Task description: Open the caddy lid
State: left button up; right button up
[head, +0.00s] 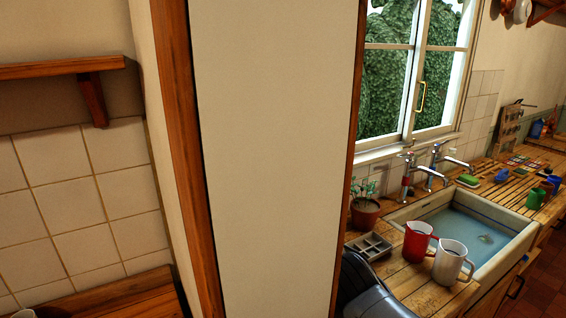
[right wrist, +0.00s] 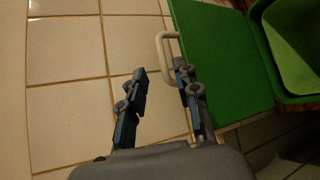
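The green caddy lid (right wrist: 222,60) is a flat panel in the right wrist view, with a pale loop handle (right wrist: 160,42) on its left edge. The green caddy (right wrist: 262,52) is at the right, cut off by the frame; its hollow inside shows beside the lid, so the lid appears swung away from the opening. My right gripper (right wrist: 162,88) is open, its two fingers apart with nothing between them. Its right finger is close to the handle's lower end and the lid's edge; I cannot tell whether it touches. My left gripper is not in view. The caddy is not visible in the head view.
Pale tiles (right wrist: 65,95) lie left of the lid. In the head view, a wide pillar (head: 275,150) blocks the middle. Right of it, a wooden counter (head: 410,280) carries a sink (head: 490,260), a red jug (head: 416,240), a white jug (head: 450,261) and a potted plant (head: 365,212).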

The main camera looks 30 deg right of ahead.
jog(key=v, duration=0.7)
jog(key=shift+w, duration=0.1)
